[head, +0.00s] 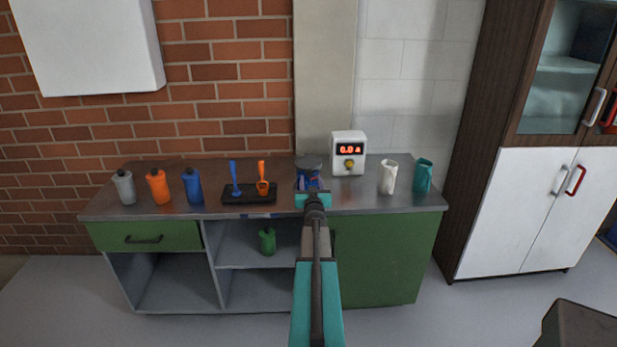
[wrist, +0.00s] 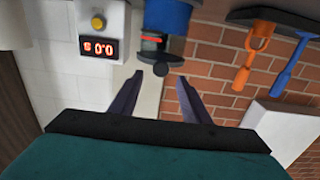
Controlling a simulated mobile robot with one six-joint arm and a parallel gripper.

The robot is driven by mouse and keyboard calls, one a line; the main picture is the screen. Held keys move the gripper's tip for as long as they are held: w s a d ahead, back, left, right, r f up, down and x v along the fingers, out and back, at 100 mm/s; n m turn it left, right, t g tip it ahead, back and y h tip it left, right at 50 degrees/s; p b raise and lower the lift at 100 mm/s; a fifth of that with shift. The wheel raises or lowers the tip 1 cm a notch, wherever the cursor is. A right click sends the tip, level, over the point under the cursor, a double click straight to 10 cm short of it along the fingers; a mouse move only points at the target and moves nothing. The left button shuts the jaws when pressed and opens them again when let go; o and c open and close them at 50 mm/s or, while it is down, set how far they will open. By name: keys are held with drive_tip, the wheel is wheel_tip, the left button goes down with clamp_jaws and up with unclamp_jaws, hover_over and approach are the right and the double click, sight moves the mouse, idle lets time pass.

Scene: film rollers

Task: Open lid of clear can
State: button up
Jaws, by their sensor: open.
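A can-like container with a dark round top (head: 308,162) stands on the counter behind my gripper, which hides much of it. In the upside-down wrist view, a blue cylinder (wrist: 168,16) with a dark top part (wrist: 158,52) and a thin red strip lies just beyond my fingers. It seems to be the same container; I cannot tell whether it is clear. My gripper (head: 311,184) is at the counter in front of it. In the wrist view my gripper (wrist: 164,92) has its two dark purple fingers spread apart with nothing between them.
A white timer box (head: 349,150) stands right of the container, then a white jug (head: 388,177) and teal jug (head: 423,175). Left are a black tray (head: 249,194) with spoons, and blue (head: 192,186), orange (head: 158,187) and grey (head: 124,187) bottles. A green bottle (head: 267,240) stands below.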

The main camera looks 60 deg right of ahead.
sight(310, 173)
drive_tip(key=shift+p+x, duration=0.55)
drive_tip(key=shift+x, duration=1.6)
drive_tip(key=shift+c, duration=0.3)
